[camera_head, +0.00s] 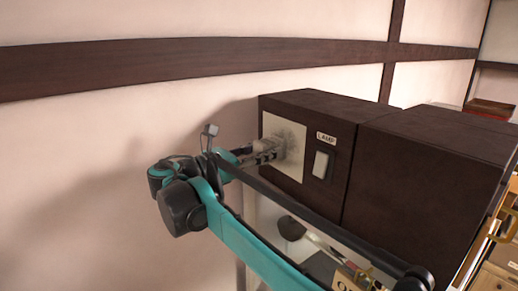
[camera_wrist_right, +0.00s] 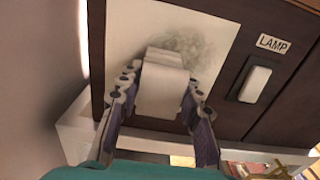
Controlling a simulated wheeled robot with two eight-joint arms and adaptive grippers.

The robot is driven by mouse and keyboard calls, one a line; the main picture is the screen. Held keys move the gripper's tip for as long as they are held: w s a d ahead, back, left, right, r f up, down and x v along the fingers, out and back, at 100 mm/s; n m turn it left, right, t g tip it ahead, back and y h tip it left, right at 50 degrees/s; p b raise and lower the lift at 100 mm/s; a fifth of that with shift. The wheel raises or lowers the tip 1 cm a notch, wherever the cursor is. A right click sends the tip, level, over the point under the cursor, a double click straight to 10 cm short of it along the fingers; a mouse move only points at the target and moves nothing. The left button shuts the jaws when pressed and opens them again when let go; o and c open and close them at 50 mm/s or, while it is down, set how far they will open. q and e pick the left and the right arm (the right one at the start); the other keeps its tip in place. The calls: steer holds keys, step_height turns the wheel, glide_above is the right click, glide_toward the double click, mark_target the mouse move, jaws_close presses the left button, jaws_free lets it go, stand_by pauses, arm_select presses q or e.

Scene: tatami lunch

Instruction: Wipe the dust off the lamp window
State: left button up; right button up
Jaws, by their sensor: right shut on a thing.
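The lamp window (camera_head: 272,124) is a cream square panel on the face of a dark brown wooden cabinet; it also shows in the wrist view (camera_wrist_right: 122,40). A grey dust smudge (camera_wrist_right: 190,47) covers part of its middle and right. My right gripper (camera_head: 270,152) is in front of the window's lower left part. In the wrist view it is shut on a pale, whitish block (camera_wrist_right: 163,85), one finger on each side. The block's far end is at the window, overlapping the smudge's lower edge; I cannot tell whether it touches. My left gripper is out of view.
A LAMP label (camera_head: 326,138) and a pale rocker switch (camera_head: 321,164) sit right of the window. The dark cabinet (camera_head: 430,160) extends to the right. A plain wall stands at left. Below the cabinet are a white ledge (camera_wrist_right: 75,130) and some brass-coloured items.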

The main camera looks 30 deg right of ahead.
steer(key=shift+s+d+f, duration=0.1)
steer(key=shift+s, duration=1)
steer(key=shift+s+d, duration=0.1)
steer(key=shift+s, duration=1.4)
steer(key=shift+s+d, duration=0.15)
steer(key=shift+s, duration=1.25)
steer(key=shift+w+r+p, duration=0.2)
steer(key=shift+r+p, duration=0.75)
steer(key=shift+r, duration=0.1)
steer(key=shift+w, duration=0.5)
steer(key=shift+w+a+f, duration=0.1)
steer(key=shift+w+a, duration=0.05)
steer(key=shift+w, duration=0.55)
steer(key=shift+w+a, duration=0.1)
steer(key=shift+w, duration=2.5)
steer(key=shift+w+a, duration=0.1)
steer(key=shift+w, duration=0.35)
steer(key=shift+w+a, duration=0.1)
steer(key=shift+w, duration=1.25)
steer(key=shift+s, duration=0.15)
